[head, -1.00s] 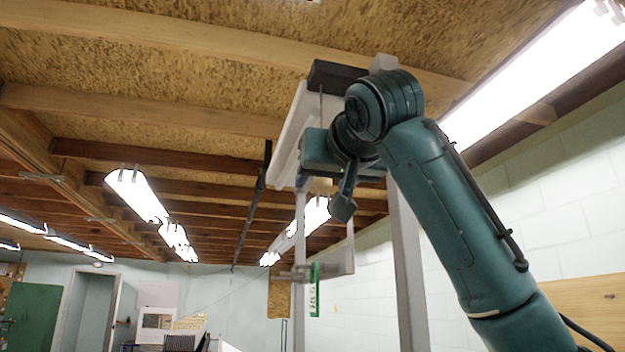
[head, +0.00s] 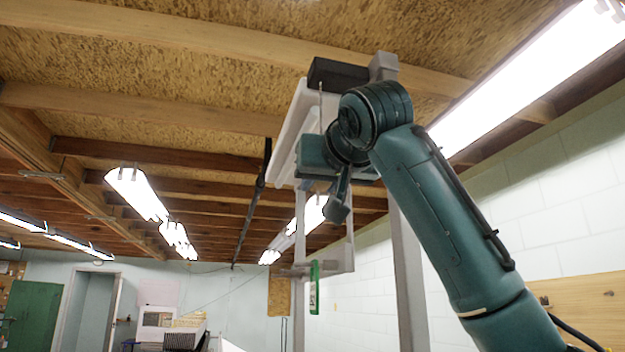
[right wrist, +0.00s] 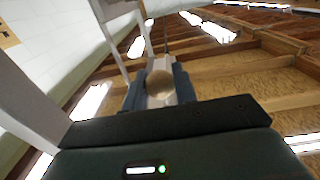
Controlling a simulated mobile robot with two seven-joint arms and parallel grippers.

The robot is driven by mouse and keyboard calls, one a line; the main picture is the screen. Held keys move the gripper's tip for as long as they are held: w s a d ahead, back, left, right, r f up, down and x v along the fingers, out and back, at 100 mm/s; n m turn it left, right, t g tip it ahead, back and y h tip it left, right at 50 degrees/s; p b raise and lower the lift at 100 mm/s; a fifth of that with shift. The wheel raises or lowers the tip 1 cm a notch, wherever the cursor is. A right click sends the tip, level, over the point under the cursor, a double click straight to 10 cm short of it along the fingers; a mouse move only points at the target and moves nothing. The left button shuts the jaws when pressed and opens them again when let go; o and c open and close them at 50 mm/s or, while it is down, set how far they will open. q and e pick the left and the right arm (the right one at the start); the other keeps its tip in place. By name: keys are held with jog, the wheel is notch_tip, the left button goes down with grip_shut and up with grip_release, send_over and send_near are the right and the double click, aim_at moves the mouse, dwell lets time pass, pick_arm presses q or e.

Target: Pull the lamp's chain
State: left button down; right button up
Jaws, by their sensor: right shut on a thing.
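The lamp (head: 300,108) is a long white fixture that hangs below a dark box on a pale upright frame. Its thin chain (head: 320,100) shows as a fine line above my right gripper. My right gripper (head: 310,183) is up beside the fixture, and its arm hides part of the lamp. In the right wrist view the two fingers of my right gripper (right wrist: 160,92) are shut on a round tan pull knob (right wrist: 159,82), which sits between them. In the head view the knob is mostly hidden by the gripper. My left gripper is not in view.
A pale post (head: 407,260) of the frame stands close behind my right arm. A green-and-white tag (head: 314,288) hangs on the frame's lower bar. Wooden ceiling beams (head: 180,112) run overhead. The space left of the frame is open.

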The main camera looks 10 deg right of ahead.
jog(key=shift+f, duration=0.25)
jog(key=shift+c, duration=0.5)
jog(key=shift+f+b, duration=0.4)
jog(key=shift+b, duration=0.2)
jog(key=shift+f+b, duration=0.45)
jog(key=shift+f, duration=0.05)
jog(key=o, duration=1.1)
jog(key=shift+s, duration=0.2)
jog(key=shift+s+d+f+b, duration=0.1)
jog(key=shift+s+b, duration=0.95)
jog(key=shift+s, duration=1.15)
jog(key=shift+s+f+b, duration=0.1)
jog(key=shift+s+b, duration=0.95)
jog(key=shift+s, duration=1.1)
